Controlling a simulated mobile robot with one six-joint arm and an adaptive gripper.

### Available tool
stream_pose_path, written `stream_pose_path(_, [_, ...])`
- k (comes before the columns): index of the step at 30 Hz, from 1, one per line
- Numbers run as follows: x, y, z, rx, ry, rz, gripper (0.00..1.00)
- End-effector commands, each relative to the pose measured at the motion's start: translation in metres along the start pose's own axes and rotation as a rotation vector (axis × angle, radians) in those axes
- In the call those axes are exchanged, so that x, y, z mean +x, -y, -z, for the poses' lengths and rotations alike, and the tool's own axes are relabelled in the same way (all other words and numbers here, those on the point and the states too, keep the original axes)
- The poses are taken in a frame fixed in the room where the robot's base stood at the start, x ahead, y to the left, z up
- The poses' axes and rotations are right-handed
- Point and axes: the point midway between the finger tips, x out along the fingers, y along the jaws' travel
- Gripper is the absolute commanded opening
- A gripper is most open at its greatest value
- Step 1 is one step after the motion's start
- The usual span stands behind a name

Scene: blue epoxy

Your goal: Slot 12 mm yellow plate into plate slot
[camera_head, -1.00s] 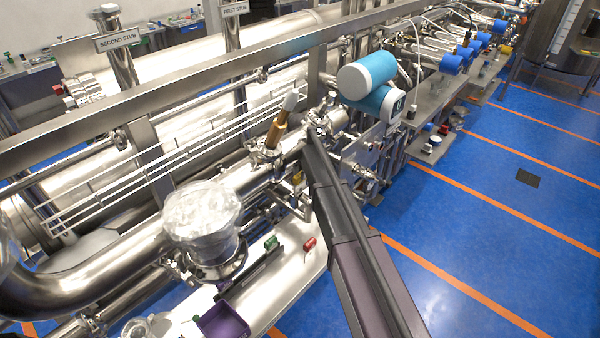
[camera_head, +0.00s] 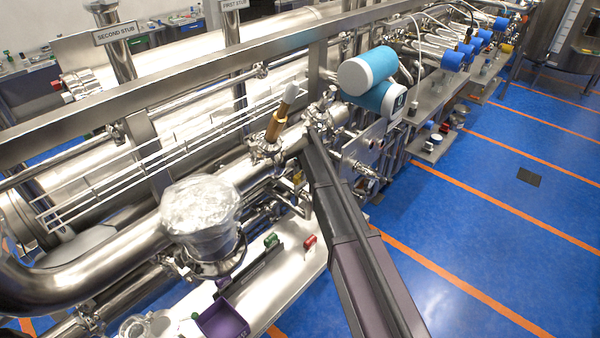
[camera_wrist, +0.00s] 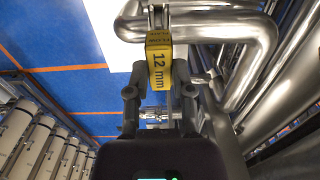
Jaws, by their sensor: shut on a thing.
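The yellow plate (camera_wrist: 159,62) marked "12 mm" shows at the upper middle of the wrist view, upright in the picture with its lettering toward the camera. My gripper (camera_wrist: 160,90) is shut on it, one dark finger on each side. The plate's top end is close to a small metal fitting, and I cannot tell whether they touch. I cannot make out the plate slot for certain.
Bright steel pipes (camera_wrist: 262,40) run close on the right in the wrist view. In the head view, a wrapped steel fitting (camera_head: 203,215), a purple bin (camera_head: 222,320) and a red item (camera_head: 310,241) sit left of my arm. Blue floor (camera_head: 480,240) is open at right.

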Motion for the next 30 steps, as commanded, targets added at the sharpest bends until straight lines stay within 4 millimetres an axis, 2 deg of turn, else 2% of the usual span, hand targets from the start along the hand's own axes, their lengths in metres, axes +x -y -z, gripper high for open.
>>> stream_pose_path(30, [0.017, 0.0, 0.0, 0.0, 0.0, 0.0, 0.0])
